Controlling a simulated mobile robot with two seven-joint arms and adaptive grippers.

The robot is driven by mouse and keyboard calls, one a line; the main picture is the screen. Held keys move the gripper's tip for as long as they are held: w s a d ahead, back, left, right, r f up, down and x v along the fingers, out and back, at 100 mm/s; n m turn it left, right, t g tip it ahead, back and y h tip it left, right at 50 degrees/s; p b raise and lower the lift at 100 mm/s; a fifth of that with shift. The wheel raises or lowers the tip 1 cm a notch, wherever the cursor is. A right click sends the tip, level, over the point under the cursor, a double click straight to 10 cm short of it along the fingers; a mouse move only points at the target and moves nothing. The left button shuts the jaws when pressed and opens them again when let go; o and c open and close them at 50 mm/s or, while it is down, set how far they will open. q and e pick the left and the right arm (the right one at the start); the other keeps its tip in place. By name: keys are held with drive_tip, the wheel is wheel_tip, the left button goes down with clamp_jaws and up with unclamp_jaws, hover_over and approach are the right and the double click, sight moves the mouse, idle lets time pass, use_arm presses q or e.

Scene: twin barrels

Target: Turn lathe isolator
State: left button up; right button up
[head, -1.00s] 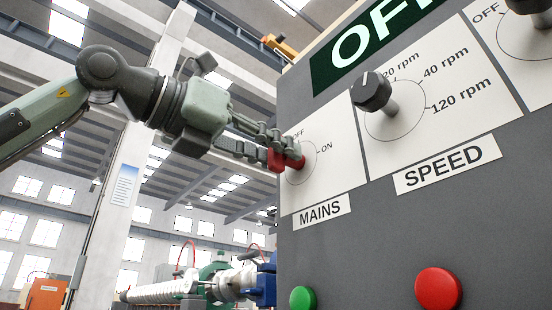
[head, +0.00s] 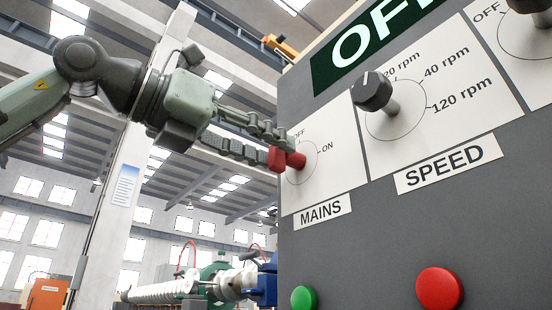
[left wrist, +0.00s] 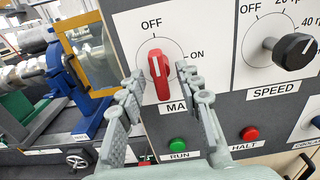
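The red MAINS knob (head: 294,160) sits on a white plate marked OFF and ON, at the left of the grey panel. In the left wrist view the red knob (left wrist: 158,78) stands nearly upright, its upper end towards OFF. My left gripper (head: 274,145) reaches it from the left. In the left wrist view the fingers of my left gripper (left wrist: 161,70) are apart, one on each side of the knob, with narrow gaps showing. In the head view the fingers partly hide the knob and the OFF label. My right gripper is in neither view.
The black SPEED knob (head: 371,91) sticks out to the right of the MAINS knob. Below are a green RUN button (left wrist: 178,145) and a red HALT button (left wrist: 249,134). Lathe parts (head: 225,285) stand beyond the panel at the left.

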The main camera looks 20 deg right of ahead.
use_arm(q)
drive_tip(key=v, duration=1)
idle(0.3)
